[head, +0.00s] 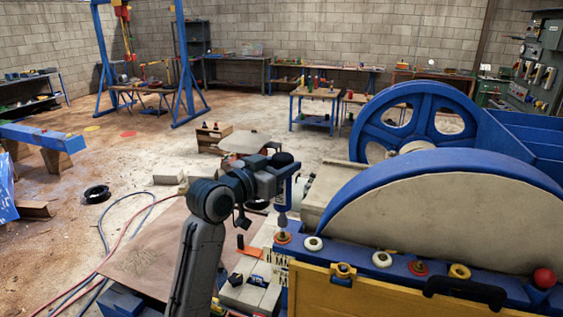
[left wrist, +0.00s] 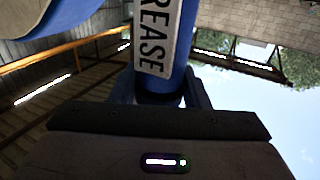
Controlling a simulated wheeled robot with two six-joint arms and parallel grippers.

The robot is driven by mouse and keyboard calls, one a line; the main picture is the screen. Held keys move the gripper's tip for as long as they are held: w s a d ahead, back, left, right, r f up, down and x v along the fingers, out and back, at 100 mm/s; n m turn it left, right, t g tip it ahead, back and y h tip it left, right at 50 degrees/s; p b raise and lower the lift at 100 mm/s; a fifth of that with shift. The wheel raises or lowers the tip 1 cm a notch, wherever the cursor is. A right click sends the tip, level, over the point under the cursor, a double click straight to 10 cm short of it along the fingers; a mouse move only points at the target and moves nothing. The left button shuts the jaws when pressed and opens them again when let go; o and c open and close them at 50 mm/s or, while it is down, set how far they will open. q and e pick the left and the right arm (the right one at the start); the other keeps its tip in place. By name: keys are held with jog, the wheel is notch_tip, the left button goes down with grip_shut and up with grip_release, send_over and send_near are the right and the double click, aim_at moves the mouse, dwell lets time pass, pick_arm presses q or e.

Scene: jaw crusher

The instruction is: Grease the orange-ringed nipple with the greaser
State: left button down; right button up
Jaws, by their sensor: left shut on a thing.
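My left gripper (head: 284,170) is shut on the greaser (head: 282,194), a blue tube with a pale label. The greaser hangs roughly upright, nozzle down. In the left wrist view the greaser (left wrist: 158,40) stands between the fingers and its label reads "GREASE". In the head view the nozzle is right over the orange-ringed nipple (head: 282,239), at the left end of the crusher's blue ledge. The tip appears at or just above the nipple; I cannot tell whether they touch. My right gripper is not in view.
Along the same ledge are white-ringed fittings (head: 313,243), a red-ringed one (head: 418,268), a yellow-ringed one (head: 459,271) and a red ball knob (head: 544,278). The large blue-rimmed wheel (head: 440,200) rises close behind. Hoses (head: 104,245) lie on the floor at the left.

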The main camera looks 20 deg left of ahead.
pick_arm(q)
jog(key=shift+f, duration=0.3)
notch_tip(320, 180, down, 2)
jog(key=shift+f+b, duration=0.1)
jog(key=shift+b, duration=0.6)
jog(key=shift+f, duration=0.2)
dwell(0.4)
jog(key=shift+r, duration=0.1)
